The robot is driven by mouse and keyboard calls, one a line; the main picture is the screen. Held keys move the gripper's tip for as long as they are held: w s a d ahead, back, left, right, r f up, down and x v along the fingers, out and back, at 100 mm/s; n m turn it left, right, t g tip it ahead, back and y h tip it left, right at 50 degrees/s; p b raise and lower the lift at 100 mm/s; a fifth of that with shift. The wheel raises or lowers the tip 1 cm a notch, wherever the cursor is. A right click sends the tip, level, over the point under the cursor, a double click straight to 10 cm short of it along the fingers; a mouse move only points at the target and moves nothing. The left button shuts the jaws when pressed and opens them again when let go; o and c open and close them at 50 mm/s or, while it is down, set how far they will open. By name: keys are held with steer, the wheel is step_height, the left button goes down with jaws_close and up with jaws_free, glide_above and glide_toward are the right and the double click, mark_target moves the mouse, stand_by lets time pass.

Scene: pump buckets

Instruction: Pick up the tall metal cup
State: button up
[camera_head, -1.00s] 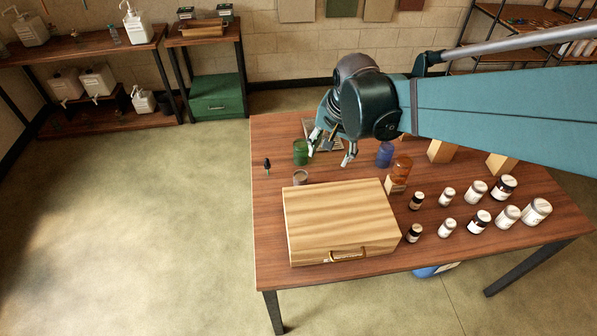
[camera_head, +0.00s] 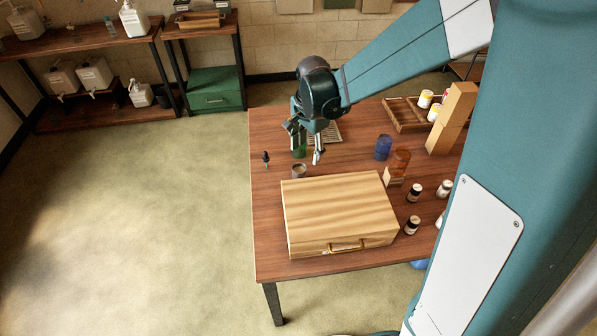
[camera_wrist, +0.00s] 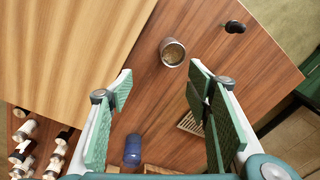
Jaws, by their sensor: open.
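The metal cup (camera_head: 299,171) stands upright on the wooden table, just behind the pale wooden case. In the wrist view the cup (camera_wrist: 172,52) shows its open rim and a brownish inside, just beyond my fingertips and between their lines. My gripper (camera_head: 305,145) is open and empty, with its fingers pointing down above the table close to the cup. In the wrist view my gripper (camera_wrist: 160,75) has its two green-padded fingers wide apart, with neither touching the cup.
The wooden case (camera_head: 340,212) lies close in front of the cup. A small dark object (camera_head: 266,158) stands to the left. A blue jar (camera_head: 383,148) and an amber jar (camera_head: 399,161) stand to the right.

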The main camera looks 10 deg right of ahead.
steer(key=m+g, duration=0.1)
steer(key=m, duration=0.1)
glide_above(298, 170)
steer(key=s, duration=0.2)
step_height(298, 170, down, 7)
steer(key=shift+s+d+f, duration=0.15)
steer(key=shift+d+f, duration=0.05)
steer(key=shift+f, duration=0.15)
steer(key=shift+f, duration=1.15)
steer(key=shift+a+f+b, duration=0.15)
steer(key=shift+f+b, duration=0.35)
steer(key=shift+f, duration=2.1)
steer(key=c, duration=1)
